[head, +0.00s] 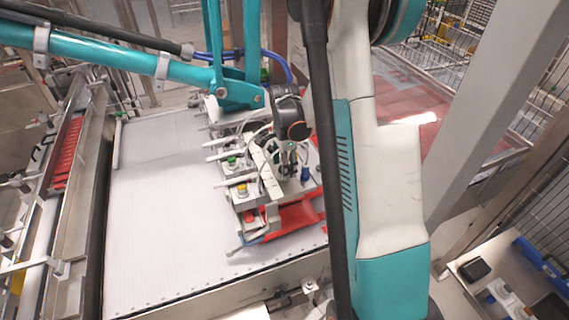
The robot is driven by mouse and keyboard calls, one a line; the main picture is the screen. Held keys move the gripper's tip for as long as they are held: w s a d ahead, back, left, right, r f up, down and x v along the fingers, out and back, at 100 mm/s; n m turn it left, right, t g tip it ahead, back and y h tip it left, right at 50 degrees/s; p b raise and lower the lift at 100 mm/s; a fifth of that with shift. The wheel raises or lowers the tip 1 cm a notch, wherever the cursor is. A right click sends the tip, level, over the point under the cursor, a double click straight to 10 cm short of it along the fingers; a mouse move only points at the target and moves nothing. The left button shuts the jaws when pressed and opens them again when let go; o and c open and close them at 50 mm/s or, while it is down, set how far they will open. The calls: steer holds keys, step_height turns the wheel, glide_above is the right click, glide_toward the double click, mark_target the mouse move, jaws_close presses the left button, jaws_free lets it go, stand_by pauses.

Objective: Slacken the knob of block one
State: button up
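A row of pale blocks sits on the picker head above the white belt (165,190). Small coloured knobs show on them: a green knob (232,161), a yellow knob (241,188) and a red knob (249,216). A blue knob-like part (305,173) stands to their right. No readable label shows which is block one. What seems to be my gripper (287,158) is a dark shape close behind and right of the blocks. Its fingers are too small and covered to make out, and I cannot tell whether it touches a knob.
Teal picker rods (110,52) cross from the upper left to a teal plate (237,95) above the blocks. A red bracket (300,213) lies under the block row. A metal rail (85,200) borders the belt. The belt left of the blocks is clear.

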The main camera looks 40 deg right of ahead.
steer(key=shift+f, duration=0.1)
steer(key=c, duration=1.1)
steer(key=shift+o, duration=0.2)
